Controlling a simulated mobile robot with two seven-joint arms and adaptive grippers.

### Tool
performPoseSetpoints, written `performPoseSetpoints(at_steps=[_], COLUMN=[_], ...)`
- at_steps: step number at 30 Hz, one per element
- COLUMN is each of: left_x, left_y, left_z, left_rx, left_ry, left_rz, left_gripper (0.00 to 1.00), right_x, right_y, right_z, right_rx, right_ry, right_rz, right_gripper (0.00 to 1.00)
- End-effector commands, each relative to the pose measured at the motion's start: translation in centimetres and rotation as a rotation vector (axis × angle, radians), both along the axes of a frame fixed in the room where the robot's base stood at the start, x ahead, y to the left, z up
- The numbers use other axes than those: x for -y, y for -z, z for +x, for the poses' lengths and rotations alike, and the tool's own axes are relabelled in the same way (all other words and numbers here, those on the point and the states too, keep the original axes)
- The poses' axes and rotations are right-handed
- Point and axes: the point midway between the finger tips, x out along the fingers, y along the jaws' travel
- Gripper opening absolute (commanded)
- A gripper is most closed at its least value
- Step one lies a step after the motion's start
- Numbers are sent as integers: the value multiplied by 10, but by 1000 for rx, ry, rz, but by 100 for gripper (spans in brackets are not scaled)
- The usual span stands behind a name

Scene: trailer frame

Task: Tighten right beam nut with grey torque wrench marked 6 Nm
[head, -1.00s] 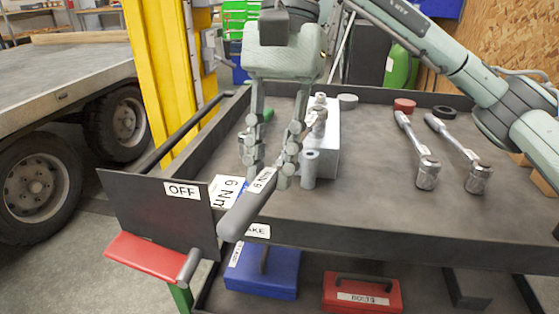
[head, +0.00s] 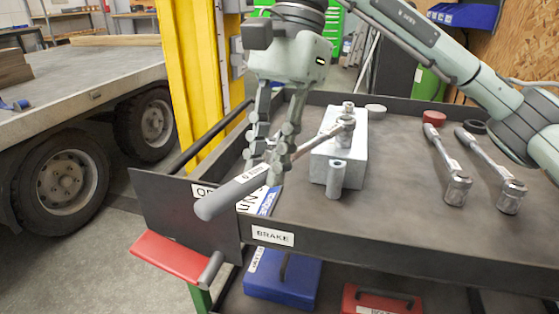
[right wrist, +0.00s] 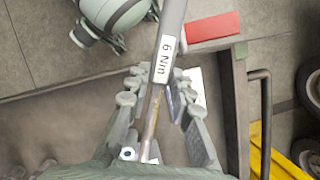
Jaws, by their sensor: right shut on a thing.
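My right gripper (head: 268,165) is shut on the grey torque wrench (head: 232,194), gripping its shaft just ahead of the grey handle. The wrench slants across the cart, with its handle end over the cart's front edge. My left gripper is not in view. I cannot make out the right beam nut.
Two other torque wrenches (head: 446,160) (head: 488,160) lie on the cart's dark tray (head: 400,215), to the right. A grey cylinder (head: 336,178) stands before the block. A yellow post (head: 190,70) and a wheeled flatbed trailer (head: 90,95) are at left. Blue and red cases sit below.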

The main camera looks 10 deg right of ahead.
Motion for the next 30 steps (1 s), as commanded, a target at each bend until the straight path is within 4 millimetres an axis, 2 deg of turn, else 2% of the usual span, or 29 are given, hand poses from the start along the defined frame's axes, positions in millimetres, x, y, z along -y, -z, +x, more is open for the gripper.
performPoseSetpoints(at_steps=[16, 30], left_x=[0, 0], left_y=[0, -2], left_z=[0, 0], left_rx=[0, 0], left_ry=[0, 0], left_rz=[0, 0], left_gripper=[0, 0], right_x=[-7, -23], right_y=[-1, -1], right_z=[8, 33], right_rx=[0, 1], right_ry=[50, 194], right_rz=[1, 1], right_gripper=[0, 0])
